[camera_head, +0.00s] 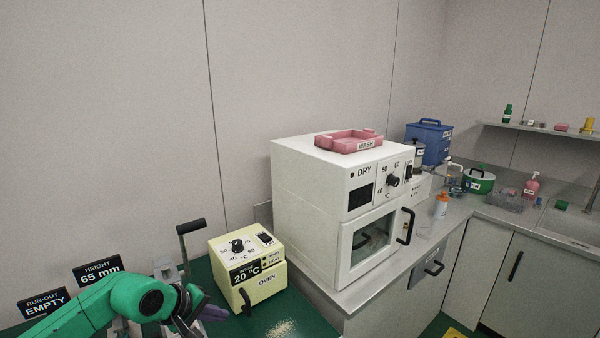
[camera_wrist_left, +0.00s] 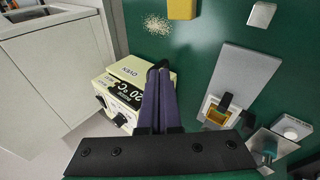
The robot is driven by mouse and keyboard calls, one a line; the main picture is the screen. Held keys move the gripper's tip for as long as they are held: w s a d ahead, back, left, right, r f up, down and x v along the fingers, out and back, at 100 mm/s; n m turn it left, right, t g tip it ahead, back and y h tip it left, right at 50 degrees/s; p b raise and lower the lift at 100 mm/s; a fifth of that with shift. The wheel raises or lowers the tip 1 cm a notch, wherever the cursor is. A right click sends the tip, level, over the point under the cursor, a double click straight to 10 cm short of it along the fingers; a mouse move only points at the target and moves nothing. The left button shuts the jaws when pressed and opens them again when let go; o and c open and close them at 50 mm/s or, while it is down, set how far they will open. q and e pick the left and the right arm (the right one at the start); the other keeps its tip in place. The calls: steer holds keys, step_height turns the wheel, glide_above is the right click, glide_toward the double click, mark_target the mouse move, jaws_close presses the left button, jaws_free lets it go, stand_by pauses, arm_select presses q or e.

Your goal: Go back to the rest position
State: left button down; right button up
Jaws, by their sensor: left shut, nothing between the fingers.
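My left arm is green and comes in at the lower left of the head view. Its left gripper (camera_head: 213,313), with purple fingers, is low over the green bench top in front of the small yellow oven (camera_head: 248,268). In the left wrist view the two purple fingers (camera_wrist_left: 159,72) lie together, shut, with nothing between them. The yellow oven (camera_wrist_left: 120,92) is beside and partly behind them in that view. My right gripper is not in view.
A large white drying oven (camera_head: 320,215) bears a pink tray (camera_head: 348,142). A crank handle (camera_head: 190,228) stands behind my left arm. Pale granules (camera_head: 281,328) lie on the green bench. In the wrist view, a yellow block (camera_wrist_left: 181,9) and a grey plate (camera_wrist_left: 245,75) are nearby.

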arm_select(q)
steer(key=s+d+r+n+t+h, duration=0.15)
steer(key=d+r+n+h, duration=0.35)
steer(key=d, duration=0.7)
step_height(320, 180, up, 12)
steer(key=d+n+t+h, duration=0.25)
steer(key=n+t, duration=0.55)
steer(key=n, duration=0.7)
steer(key=s+a+f+n+y, duration=0.1)
steer(key=a+f+n+y, duration=0.7)
steer(key=n, duration=0.6)
steer(key=s+a+f+n+y, duration=0.1)
steer(key=a+f+n+y, duration=0.35)
steer(key=a+n, duration=0.75)
steer(key=s+f+n+g, duration=1.2)
steer(key=s+f+n, duration=0.2)
steer(key=s+f, duration=0.3)
steer(key=s+d+f+g, duration=0.1)
steer(key=s+f, duration=0.2)
steer(key=f, duration=0.9)
steer(key=s+f+g, duration=0.1)
steer(key=s+f, duration=0.1)
steer(key=f, duration=0.9)
steer(key=s+a+f, duration=0.3)
steer(key=s+f, duration=1.1)
steer(key=s, duration=0.2)
steer(key=shift+s+g+h, duration=0.2)
steer(key=shift+g+h, duration=0.1)
steer(key=shift+g, duration=0.05)
